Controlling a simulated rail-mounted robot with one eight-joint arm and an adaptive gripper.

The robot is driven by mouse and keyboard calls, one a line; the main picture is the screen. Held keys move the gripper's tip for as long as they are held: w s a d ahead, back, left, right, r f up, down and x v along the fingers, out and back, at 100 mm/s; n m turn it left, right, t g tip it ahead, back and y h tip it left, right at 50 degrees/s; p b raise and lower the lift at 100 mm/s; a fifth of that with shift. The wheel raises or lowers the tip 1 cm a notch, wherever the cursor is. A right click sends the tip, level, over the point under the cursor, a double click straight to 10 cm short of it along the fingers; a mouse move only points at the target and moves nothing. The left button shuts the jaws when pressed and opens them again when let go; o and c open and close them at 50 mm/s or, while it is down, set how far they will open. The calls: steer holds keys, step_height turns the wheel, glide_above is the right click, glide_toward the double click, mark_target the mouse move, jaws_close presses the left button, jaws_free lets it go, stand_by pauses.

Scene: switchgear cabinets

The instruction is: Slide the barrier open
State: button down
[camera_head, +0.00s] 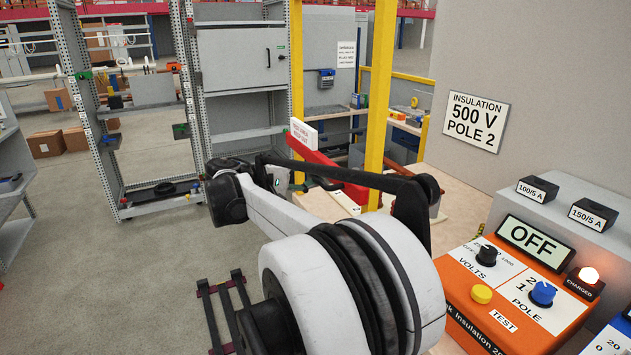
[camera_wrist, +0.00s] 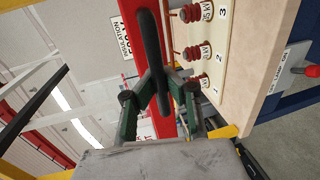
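The barrier is a long red bar (camera_head: 345,178) running between yellow posts in the head view. In the wrist view the red bar (camera_wrist: 167,42) runs up the picture behind a dark curved handle (camera_wrist: 150,45). My gripper (camera_wrist: 161,82) has its green fingers on both sides of this handle, with the tips close together against it. It looks shut on the handle. In the head view my arm covers part of the bar, and the handle and fingertips are hard to make out there.
A wooden bench (camera_head: 330,204) lies behind the bar. Red insulators (camera_wrist: 194,52) stand on a numbered panel beside the bar in the wrist view. An orange tester (camera_head: 515,290) reading OFF with a lit CHARGED lamp sits at the right. Yellow posts (camera_head: 378,90) stand close by.

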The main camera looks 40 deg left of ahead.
step_height(320, 180, up, 31)
steer(key=p, duration=1.2)
steer(key=shift+f, duration=0.1)
steer(key=c, duration=1.7)
jaws_free()
steer(key=shift+s, duration=0.1)
steer(key=v, duration=1.2)
steer(key=shift+d, duration=0.1)
